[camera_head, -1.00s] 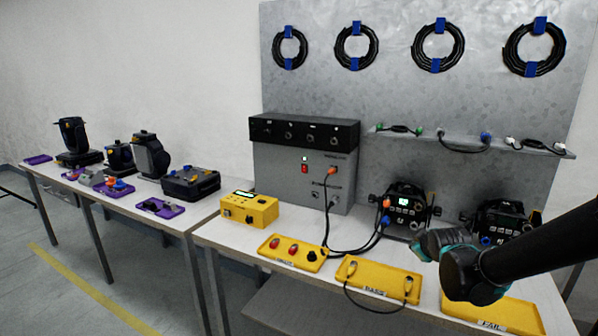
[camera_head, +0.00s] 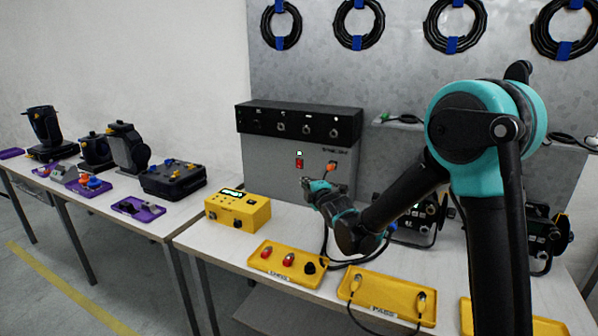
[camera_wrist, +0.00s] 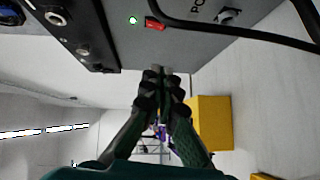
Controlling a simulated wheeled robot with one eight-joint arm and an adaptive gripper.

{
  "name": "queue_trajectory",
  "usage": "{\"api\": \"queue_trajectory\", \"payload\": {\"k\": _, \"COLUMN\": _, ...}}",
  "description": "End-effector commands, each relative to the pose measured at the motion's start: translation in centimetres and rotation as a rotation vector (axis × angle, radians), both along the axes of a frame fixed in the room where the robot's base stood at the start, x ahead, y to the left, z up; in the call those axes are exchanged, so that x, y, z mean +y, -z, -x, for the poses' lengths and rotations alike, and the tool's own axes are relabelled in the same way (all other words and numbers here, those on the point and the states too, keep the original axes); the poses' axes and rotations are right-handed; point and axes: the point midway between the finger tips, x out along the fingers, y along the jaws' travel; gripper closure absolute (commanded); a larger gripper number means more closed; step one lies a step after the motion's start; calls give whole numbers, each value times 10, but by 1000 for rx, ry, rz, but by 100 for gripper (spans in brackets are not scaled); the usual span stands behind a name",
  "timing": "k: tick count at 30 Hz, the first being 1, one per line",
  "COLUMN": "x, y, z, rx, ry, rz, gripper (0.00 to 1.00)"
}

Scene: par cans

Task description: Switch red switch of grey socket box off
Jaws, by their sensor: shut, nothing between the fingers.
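The grey socket box (camera_head: 262,168) stands at the back of the near table, with a black panel on top. Its red switch (camera_head: 299,163) is on the front face, below a small lit white-green lamp. In the wrist view the red switch (camera_wrist: 155,23) lies beside the green-lit lamp (camera_wrist: 133,20), above and apart from the fingertips. My gripper (camera_head: 307,184) is in front of the box, below and slightly right of the switch. In the wrist view my gripper (camera_wrist: 162,70) has its fingers together and empty. The switch's rocker position is too small to tell.
A yellow tester (camera_head: 237,211) stands left. Yellow trays (camera_head: 287,263) lie in front. Black lamps (camera_head: 418,222) stand right, partly behind my arm.

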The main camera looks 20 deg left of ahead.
Motion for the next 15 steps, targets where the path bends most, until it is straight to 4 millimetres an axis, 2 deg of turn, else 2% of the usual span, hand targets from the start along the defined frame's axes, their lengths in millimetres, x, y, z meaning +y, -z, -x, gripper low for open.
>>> {"api": "queue_trajectory", "payload": {"k": 8, "x": 3, "y": 1, "z": -5, "rx": 2, "ry": 1, "rz": -1, "gripper": 100}}
{"api": "queue_trajectory", "payload": {"k": 15, "x": 27, "y": 5, "z": -33, "rx": 3, "ry": 2, "rz": -1, "gripper": 100}}
